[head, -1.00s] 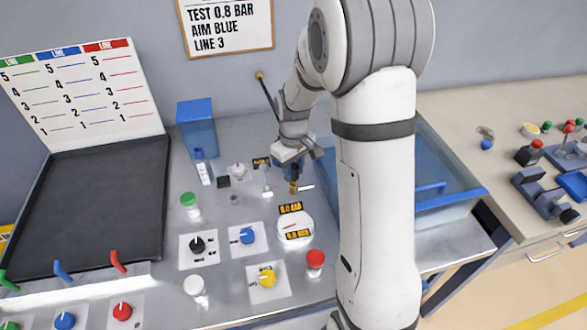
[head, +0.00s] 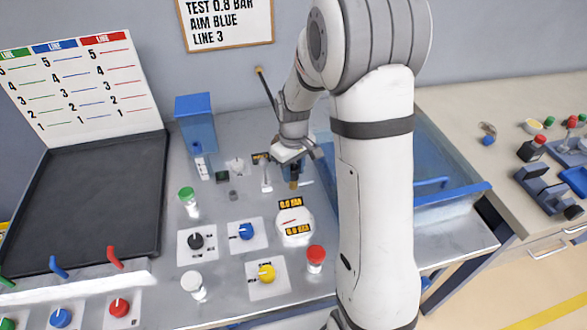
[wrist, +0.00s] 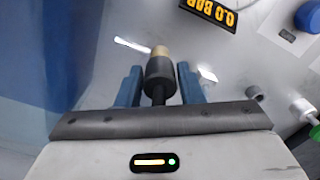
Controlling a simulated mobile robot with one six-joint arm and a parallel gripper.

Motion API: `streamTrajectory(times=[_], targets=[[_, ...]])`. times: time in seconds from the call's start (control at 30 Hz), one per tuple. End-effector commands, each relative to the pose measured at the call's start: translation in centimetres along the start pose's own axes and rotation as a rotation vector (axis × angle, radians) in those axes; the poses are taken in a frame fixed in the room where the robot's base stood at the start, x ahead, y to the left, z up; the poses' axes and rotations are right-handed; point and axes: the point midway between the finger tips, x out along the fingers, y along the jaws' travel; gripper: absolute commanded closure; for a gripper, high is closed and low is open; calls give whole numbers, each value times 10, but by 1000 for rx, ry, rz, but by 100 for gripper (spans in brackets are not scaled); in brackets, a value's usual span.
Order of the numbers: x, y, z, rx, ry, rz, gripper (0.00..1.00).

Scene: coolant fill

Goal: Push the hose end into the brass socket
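My gripper (wrist: 160,88) has its blue fingers on either side of a dark hose end (wrist: 159,72) and is shut on it. A brass-coloured piece (wrist: 160,52) shows at the far tip of the hose end. In the head view this brass piece (head: 294,184) is just below my gripper (head: 292,168), above or at the bench. I cannot tell whether it is the hose's own tip or the brass socket. No separate brass socket is clear in either view; my arm hides part of the bench.
A gauge (head: 294,222) with yellow-on-black displays stands close in front of my gripper. Knobs, including a blue one (head: 246,231) and a yellow one (head: 266,272), lie nearer. A blue-walled tank (head: 455,193) is at right, a black tray (head: 90,205) at left.

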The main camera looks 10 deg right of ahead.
Motion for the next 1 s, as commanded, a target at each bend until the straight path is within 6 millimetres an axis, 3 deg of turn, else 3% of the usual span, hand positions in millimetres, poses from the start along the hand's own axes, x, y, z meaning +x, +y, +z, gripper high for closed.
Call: streamTrajectory(times=[0.23, 0.53, 1.0], targets=[[0, 0, 0, 0, 0, 0, 46], [-5, 0, -1, 0, 2, 1, 46], [-73, 0, 0, 0, 2, 1, 46]])
